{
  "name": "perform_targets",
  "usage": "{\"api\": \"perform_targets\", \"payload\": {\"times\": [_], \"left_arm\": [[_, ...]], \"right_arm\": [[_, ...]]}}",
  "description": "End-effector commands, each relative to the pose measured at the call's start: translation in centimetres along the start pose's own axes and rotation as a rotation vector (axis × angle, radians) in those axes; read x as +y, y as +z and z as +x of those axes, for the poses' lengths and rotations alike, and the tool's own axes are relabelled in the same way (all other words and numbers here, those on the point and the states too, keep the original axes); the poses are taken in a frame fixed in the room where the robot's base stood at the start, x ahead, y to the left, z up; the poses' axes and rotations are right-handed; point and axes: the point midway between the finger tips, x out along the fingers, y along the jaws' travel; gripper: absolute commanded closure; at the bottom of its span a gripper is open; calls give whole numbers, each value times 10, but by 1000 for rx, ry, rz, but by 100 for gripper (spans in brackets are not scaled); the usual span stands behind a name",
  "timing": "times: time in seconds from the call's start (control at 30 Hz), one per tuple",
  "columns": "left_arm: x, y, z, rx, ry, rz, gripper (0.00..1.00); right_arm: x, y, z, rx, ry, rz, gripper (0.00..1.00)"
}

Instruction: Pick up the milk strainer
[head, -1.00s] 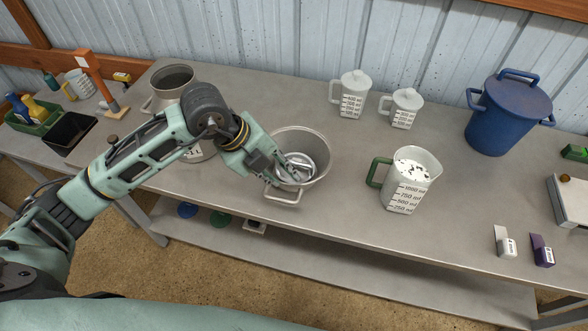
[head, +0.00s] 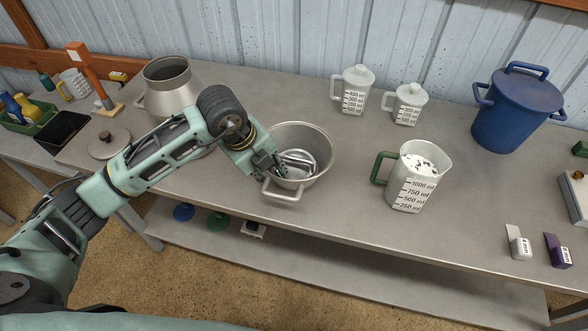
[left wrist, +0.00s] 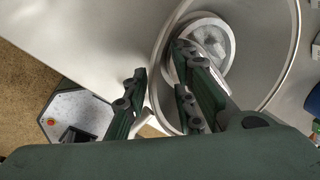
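The milk strainer seems to be the wide grey metal bowl (head: 322,158) with looped handles, standing near the front edge of the table. A shiny round piece lies in its bottom. It also shows in the left wrist view, where its rim (left wrist: 158,62) curves past my fingers. My left gripper (head: 275,169) is at the bowl's left side, just above a front handle (head: 283,197). In the left wrist view the fingers of the left gripper (left wrist: 160,95) are apart, one outside the rim and one over the inside. Contact cannot be told. My right gripper is not in view.
A metal milk can (head: 163,100) stands behind my left arm, with a round lid (head: 110,144) left of it. A measuring jug (head: 412,185) with a green handle stands right of the bowl. Two white lidded jugs (head: 354,92) and a blue pot (head: 512,115) stand farther back.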

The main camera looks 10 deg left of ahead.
Motion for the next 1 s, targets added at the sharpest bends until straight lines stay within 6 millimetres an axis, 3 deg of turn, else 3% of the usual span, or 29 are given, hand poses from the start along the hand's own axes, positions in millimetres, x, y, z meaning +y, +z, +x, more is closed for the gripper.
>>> {"api": "perform_targets", "payload": {"times": [0.07,0.37,1.0], "left_arm": [[0,0,-1,0,-1,0,75],[0,0,-1,0,1,0,100],[-1,0,-3,0,0,0,100]], "right_arm": [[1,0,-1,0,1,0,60],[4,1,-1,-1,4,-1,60],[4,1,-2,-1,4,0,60]]}}
